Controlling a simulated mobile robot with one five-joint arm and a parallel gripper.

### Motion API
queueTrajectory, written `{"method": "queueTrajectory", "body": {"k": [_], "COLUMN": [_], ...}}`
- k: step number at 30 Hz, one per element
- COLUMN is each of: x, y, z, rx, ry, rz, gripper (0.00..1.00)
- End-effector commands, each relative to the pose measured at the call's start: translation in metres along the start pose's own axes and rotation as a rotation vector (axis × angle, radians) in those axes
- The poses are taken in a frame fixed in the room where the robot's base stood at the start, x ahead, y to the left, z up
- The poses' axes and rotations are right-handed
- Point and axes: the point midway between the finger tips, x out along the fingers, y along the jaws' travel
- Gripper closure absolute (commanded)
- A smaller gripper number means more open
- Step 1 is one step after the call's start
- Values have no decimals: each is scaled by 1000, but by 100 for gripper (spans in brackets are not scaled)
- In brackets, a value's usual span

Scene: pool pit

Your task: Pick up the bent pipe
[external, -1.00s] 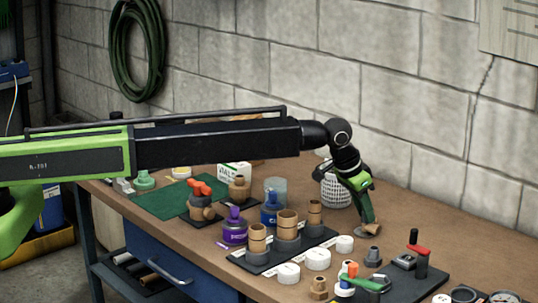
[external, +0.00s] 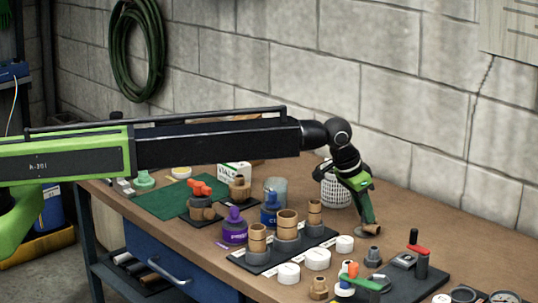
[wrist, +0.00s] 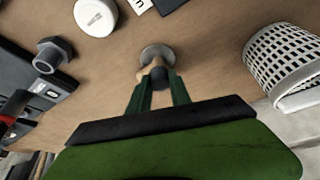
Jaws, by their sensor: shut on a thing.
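The bent pipe is a small tan fitting with a pale round end. In the wrist view the bent pipe (wrist: 154,54) sits between the fingertips, with a dark part facing my gripper (wrist: 159,82). In the external view the bent pipe (external: 373,229) shows as a small brown piece at the tips of my gripper (external: 367,224). My gripper points down and is shut on it, low over the bench. I cannot tell whether the pipe touches the bench top. The fingers hide part of it.
A white perforated basket (external: 336,191) stands just behind my gripper. A black board with upright brown pipe pieces (external: 287,224) lies to the left. A white cap (external: 344,244) and a grey fitting (external: 373,256) are in front. Bare bench (external: 450,235) lies to the right.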

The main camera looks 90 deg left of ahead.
Motion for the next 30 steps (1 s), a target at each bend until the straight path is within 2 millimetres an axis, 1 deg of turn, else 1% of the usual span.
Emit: {"method": "queueTrajectory", "body": {"k": [5, 8, 11, 16, 20, 24, 27, 30], "x": [0, -5, -17, -46, -67, -94, -110, -122], "y": [0, 0, 1, 1, 22, 47, 64, 76], "z": [0, -2, -7, -19, -5, 7, 16, 22], "rx": [0, 0, 0, 0, 4, 4, 4, 2], "ry": [0, 0, 0, -1, -1, -1, -1, -1], "rz": [1, 1, 1, 0, 1, 1, 2, 1], "gripper": [100, 100, 100, 100, 100, 100, 100, 100]}}
